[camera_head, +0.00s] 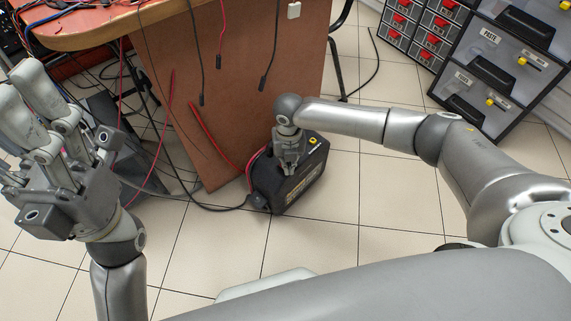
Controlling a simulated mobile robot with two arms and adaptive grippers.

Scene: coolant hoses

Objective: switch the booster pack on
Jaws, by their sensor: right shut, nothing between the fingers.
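The booster pack (305,184) is a black box with a yellow mark on top and lettering on its side. It stands on the tiled floor beside the brown desk panel. My right gripper (291,171) points down at the pack, with its fingers shut and empty. Its fingertips are over or against the near side of the pack; I cannot tell if they touch. The gripper hides part of the pack, and I cannot make out a switch.
The desk (220,90) stands behind the pack, with red and black cables hanging down and lying on the floor beside it. Drawer cabinets (490,60) stand at the top right. The tiled floor (350,215) right of the pack is clear.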

